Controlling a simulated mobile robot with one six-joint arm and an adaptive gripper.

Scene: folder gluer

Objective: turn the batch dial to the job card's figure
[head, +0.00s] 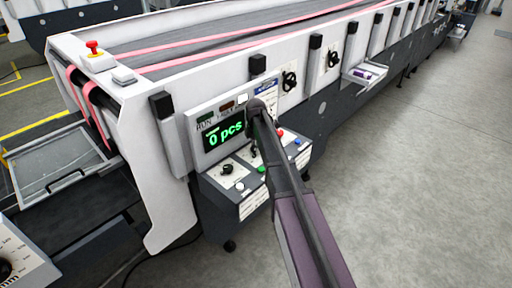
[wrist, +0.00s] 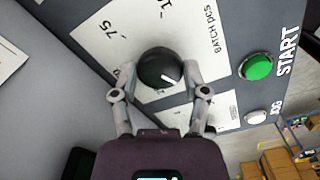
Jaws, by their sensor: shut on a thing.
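The batch dial (wrist: 160,68) is a round black knob with a white mark on its lower right part in the wrist view. It sits on a white plate (wrist: 105,38) lettered "BATCH pcs", with "75" and a cut-off figure starting with 1 visible. My gripper (wrist: 158,80) is shut on the dial, one finger on each side. In the head view my gripper (head: 254,148) and arm largely cover the dial.
A green START button (wrist: 258,67) and a white JOG button (wrist: 254,117) sit close to the right finger. Another black knob (head: 227,169) is left of the dial. Red (head: 280,132) and blue (head: 298,141) buttons are to the right. Open floor (head: 420,170) lies at right.

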